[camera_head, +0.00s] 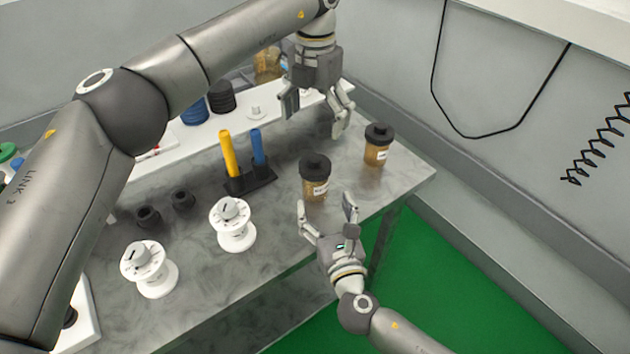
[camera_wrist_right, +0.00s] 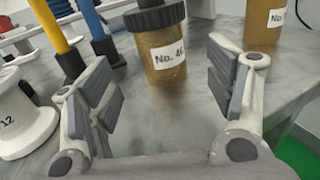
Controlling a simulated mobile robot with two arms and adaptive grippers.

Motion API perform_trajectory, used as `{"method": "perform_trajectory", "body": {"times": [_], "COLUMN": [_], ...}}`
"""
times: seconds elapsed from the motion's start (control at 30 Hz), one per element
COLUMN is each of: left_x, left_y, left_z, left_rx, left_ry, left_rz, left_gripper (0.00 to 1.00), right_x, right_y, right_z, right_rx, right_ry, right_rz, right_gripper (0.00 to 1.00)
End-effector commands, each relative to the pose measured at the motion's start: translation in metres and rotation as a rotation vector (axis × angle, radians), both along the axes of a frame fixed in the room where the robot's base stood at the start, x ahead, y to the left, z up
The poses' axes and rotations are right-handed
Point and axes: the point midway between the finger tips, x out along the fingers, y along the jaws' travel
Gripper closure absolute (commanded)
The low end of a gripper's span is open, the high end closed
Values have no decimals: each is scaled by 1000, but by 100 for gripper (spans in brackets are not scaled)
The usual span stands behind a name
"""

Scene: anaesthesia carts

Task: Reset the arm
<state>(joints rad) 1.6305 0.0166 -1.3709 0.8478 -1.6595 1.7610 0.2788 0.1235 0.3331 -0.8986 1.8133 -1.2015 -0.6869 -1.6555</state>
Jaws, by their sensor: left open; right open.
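My left gripper (camera_head: 315,112) hangs open and empty above the back of the table, over the white shelf end. My right gripper (camera_head: 327,212) is open at the table's front edge; its fingers also show in the right wrist view (camera_wrist_right: 165,105). A brown bottle with a black lid (camera_head: 315,178) stands upright just beyond the right fingertips. In the right wrist view its label reads "No." with blurred digits (camera_wrist_right: 167,52). The right gripper does not hold it. A second brown bottle (camera_head: 378,145) stands farther back right, apart from both grippers.
The grey table (camera_head: 280,225) holds two white dial spools (camera_head: 233,224) (camera_head: 149,270) and a black rack (camera_head: 250,180) with yellow and blue tubes. A white shelf (camera_head: 190,138) runs along the back. A wall bounds the right side. Green floor (camera_head: 430,275) lies below the front edge.

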Motion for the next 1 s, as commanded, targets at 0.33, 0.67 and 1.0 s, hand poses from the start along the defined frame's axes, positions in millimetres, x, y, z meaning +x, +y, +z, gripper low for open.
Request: {"method": "perform_trajectory", "body": {"times": [0.33,0.67,1.0], "left_x": [0,0,0], "left_y": [0,0,0], "left_z": [0,0,42], "left_rx": [0,0,-1], "left_ry": [0,0,-1], "left_rz": [0,0,0], "left_gripper": [12,12,12], "right_x": [-18,-17,-17], "right_y": [-4,-4,-4], "right_z": [0,0,42], "right_rx": [0,0,0], "right_ry": [0,0,-1], "right_rz": [-1,-1,-1], "right_gripper": [24,24,24]}}
